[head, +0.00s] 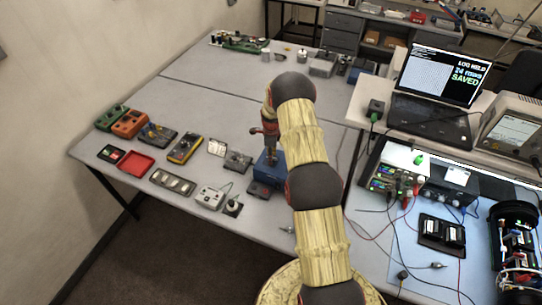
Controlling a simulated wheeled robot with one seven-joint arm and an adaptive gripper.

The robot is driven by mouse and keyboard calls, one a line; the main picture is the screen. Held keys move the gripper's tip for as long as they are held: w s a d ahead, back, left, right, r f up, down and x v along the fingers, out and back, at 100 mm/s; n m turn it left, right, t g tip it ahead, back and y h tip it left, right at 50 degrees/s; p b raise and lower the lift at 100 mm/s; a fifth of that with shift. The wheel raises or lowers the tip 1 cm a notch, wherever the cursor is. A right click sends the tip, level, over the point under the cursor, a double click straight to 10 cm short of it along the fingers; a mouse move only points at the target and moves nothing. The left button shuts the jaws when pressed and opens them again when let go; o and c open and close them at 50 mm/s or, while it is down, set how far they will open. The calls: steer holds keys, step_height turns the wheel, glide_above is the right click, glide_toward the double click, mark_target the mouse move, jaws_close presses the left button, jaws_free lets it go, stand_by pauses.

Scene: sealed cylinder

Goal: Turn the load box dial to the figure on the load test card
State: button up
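My gripper (271,157) points down over a blue box (266,173) on the long grey table, in the middle of the head view. The box may be the load box; my arm covers its right part. Its dial and any figures cannot be made out. The fingertips are at or just above the box top; contact and finger opening are too small to tell.
Meters (130,123), a red tray (137,163) and small devices, including a white box (211,196), crowd the table left of my arm. At right, a laptop (437,95) shows "LOG HELD", "24 rows", "SAVED", above a blue mat with wired instruments.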

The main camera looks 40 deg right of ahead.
steer(key=shift+f, duration=0.2)
steer(key=shift+c, duration=0.6)
jaws_close()
